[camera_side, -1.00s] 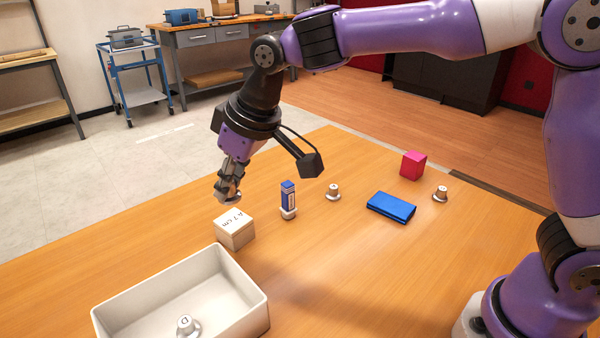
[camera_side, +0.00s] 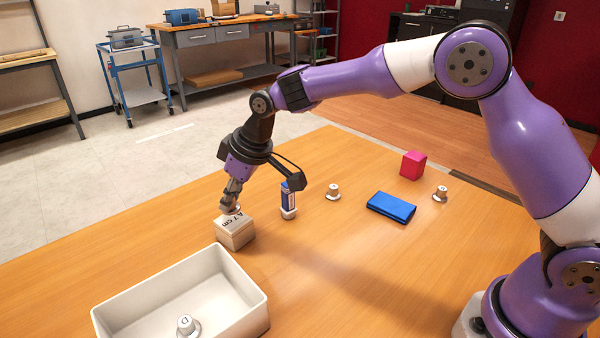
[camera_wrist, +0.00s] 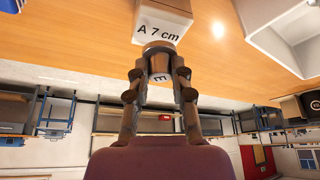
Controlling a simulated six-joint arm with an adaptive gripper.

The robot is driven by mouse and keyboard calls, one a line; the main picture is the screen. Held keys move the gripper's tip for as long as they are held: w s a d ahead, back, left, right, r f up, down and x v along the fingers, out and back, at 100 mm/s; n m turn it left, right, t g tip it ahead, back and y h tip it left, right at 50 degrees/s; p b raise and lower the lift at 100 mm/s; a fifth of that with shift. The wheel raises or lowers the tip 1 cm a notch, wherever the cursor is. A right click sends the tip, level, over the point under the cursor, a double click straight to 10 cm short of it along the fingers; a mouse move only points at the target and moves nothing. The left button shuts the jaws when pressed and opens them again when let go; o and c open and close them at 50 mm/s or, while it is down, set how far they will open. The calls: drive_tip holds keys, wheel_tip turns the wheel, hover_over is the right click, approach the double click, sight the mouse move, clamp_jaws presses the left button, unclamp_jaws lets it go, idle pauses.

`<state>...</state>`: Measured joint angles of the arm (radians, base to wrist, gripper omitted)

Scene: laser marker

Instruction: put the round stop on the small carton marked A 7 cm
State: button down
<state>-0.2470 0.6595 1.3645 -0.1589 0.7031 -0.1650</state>
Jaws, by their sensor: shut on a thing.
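The small carton marked A 7 cm (camera_side: 236,234) stands on the wooden table behind the white tray; in the wrist view it is at the top (camera_wrist: 163,22), with its lettering showing. My gripper (camera_side: 231,202) points down at the carton's far top edge. Its fingers (camera_wrist: 160,82) are shut on a round stop (camera_wrist: 160,56), whose face bears a letter that looks like E. In the side view the stop (camera_side: 230,210) is small and mostly hidden by the fingers. It overlaps the carton's top edge in both views; I cannot tell whether they touch.
The white tray (camera_side: 259,301) at the front holds a stop marked D (camera_side: 187,326). Further right are two more stops (camera_side: 333,191) (camera_side: 440,194), a blue folded case (camera_side: 391,207) and a pink block (camera_side: 413,165).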

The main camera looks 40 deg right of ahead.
drive_tip(key=shift+f, duration=1.05)
drive_tip(key=shift+f, duration=0.15)
drive_tip(key=c, duration=0.8)
unclamp_jaws()
drive_tip(key=shift+o, duration=0.2)
drive_tip(key=v, duration=1.2)
drive_tip(key=s+d+m+h, duration=0.1)
drive_tip(key=s+d+m, duration=0.2)
drive_tip(key=s+d, duration=0.3)
drive_tip(key=s+d+m+t+h, duration=0.1)
drive_tip(key=s+d+m, duration=0.2)
drive_tip(key=s, duration=1.1)
drive_tip(key=d, duration=0.3)
drive_tip(key=shift+s+r, duration=0.25)
drive_tip(key=shift+r, duration=0.05)
drive_tip(key=shift+d, duration=0.1)
